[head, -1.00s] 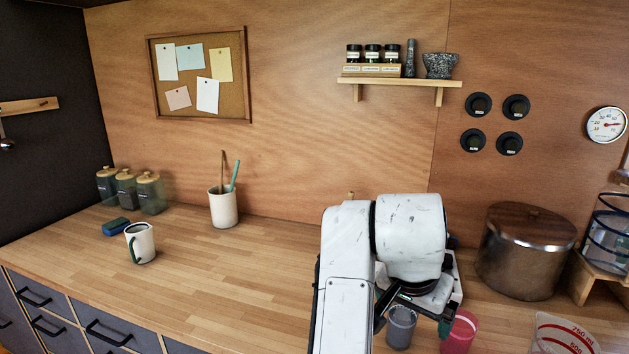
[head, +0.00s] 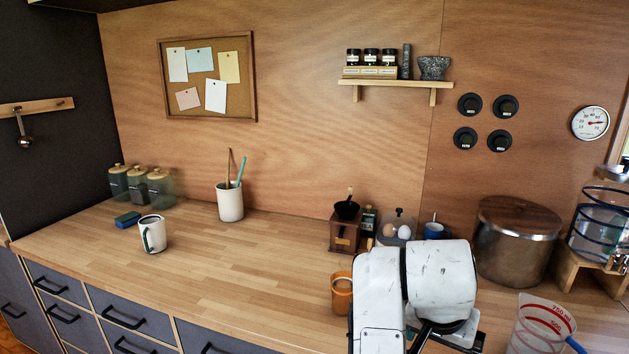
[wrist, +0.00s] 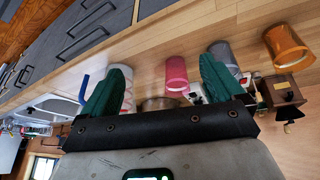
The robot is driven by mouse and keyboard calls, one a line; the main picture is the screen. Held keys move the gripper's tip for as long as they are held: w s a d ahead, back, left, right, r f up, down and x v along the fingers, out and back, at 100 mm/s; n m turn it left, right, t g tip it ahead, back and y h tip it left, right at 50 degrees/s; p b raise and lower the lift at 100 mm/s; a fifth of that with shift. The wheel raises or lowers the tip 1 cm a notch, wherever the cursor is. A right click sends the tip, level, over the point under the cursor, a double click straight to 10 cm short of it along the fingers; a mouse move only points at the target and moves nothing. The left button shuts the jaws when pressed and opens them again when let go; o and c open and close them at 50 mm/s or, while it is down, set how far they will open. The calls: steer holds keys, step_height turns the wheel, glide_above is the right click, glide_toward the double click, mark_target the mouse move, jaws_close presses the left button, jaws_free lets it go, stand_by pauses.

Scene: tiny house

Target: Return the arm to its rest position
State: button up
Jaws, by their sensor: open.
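My white arm (head: 412,285) rises at the lower right of the head view, in front of the counter. My gripper's jaws are hidden in that view. In the wrist view my gripper (wrist: 163,64) shows two green fingers spread wide apart, with nothing held between them. A pink cup (wrist: 177,72) stands on the counter beyond the gap between the fingers. A grey cup (wrist: 222,54) and an orange cup (wrist: 286,46) stand to its right, apart from the fingers. The orange cup also shows in the head view (head: 342,297), just left of my arm.
A coffee grinder (head: 344,233), a large pot (head: 515,243) and a measuring jug (head: 538,330) stand around my arm on the counter (head: 255,270). A white mug (head: 152,236) and a utensil holder (head: 230,203) stand left. The counter's middle left is clear.

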steer(key=s+d+f+n, duration=0.4)
steer(key=s+d+f, duration=0.6)
steer(key=s+f, duration=0.4)
steer(key=s+a+f+n+g+y, duration=0.1)
steer(key=s+f, duration=0.4)
steer(key=s, duration=0.4)
steer(key=s+a+f+n+g+y, duration=0.1)
steer(key=s+f+y, duration=0.1)
steer(key=s+f, duration=0.3)
steer(key=s, duration=0.4)
steer(key=shift+a+f+n, duration=0.3)
steer(key=shift+f, duration=0.1)
